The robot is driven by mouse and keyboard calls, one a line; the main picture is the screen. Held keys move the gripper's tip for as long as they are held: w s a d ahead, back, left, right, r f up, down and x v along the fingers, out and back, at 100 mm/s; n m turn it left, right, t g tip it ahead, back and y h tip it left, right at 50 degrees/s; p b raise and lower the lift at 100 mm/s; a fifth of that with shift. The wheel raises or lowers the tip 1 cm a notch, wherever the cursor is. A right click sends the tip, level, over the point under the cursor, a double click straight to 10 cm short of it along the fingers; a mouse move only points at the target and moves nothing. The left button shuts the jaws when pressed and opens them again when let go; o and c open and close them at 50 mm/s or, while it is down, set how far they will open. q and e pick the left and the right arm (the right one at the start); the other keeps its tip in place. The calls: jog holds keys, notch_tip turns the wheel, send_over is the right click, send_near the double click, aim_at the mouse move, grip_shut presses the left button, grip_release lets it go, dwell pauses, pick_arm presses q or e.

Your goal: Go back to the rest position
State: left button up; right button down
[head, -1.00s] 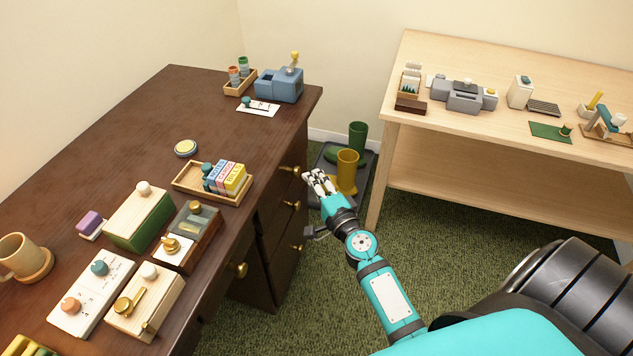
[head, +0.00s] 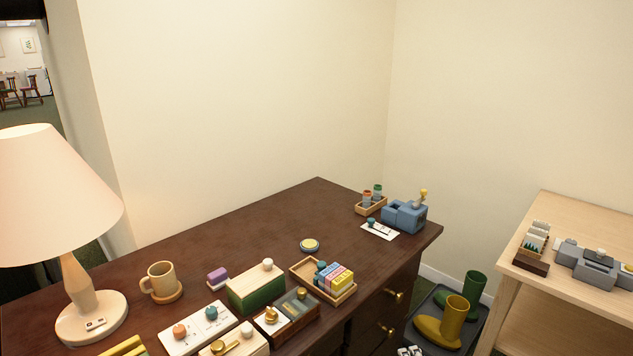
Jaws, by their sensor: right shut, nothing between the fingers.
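My right gripper (head: 410,351) shows only as fingertips at the bottom edge of the head view, in front of the desk's drawer side and just below the boot tray. It is shut and empty, and the rest of it is cut off by the frame. It appears apart from the boots and the drawer knobs. My left gripper is not in view.
A dark wooden desk (head: 245,240) bears a lamp (head: 75,230), a mug (head: 160,280), boxes and a wooden tray (head: 345,297). A light wooden table (head: 570,215) is at the right.

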jog(key=s+a+f+n+g+y, duration=0.15)
jog(key=s+f+n+g, duration=0.25)
jog(key=s+f, duration=0.45)
jog(key=s+a+f+n+g, duration=0.3)
jog(key=s+f+n, duration=0.25)
jog(key=f, duration=0.55)
jog(key=s+a+f+n+g+y, duration=0.15)
jog(key=s+f+n+g, duration=0.25)
jog(key=s+f, duration=0.45)
jog(key=s+d+f+n+g+h, duration=0.1)
jog(key=s+f+n+g+h, duration=0.1)
jog(key=s+f, duration=0.35)
jog(key=s+d+f+n+g+h, duration=0.1)
jog(key=s+d+f+n+g, duration=0.15)
jog(key=s, duration=0.55)
pick_arm(q)
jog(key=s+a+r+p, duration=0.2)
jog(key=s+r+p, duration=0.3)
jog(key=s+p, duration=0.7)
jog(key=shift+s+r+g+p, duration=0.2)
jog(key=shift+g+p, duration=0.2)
jog(key=shift+p, duration=0.55)
pick_arm(e)
jog(key=s+d+r, duration=0.1)
jog(key=s+r, duration=0.4)
jog(key=s, duration=0.7)
jog(key=shift+d+r, duration=0.15)
jog(key=shift+r, duration=0.1)
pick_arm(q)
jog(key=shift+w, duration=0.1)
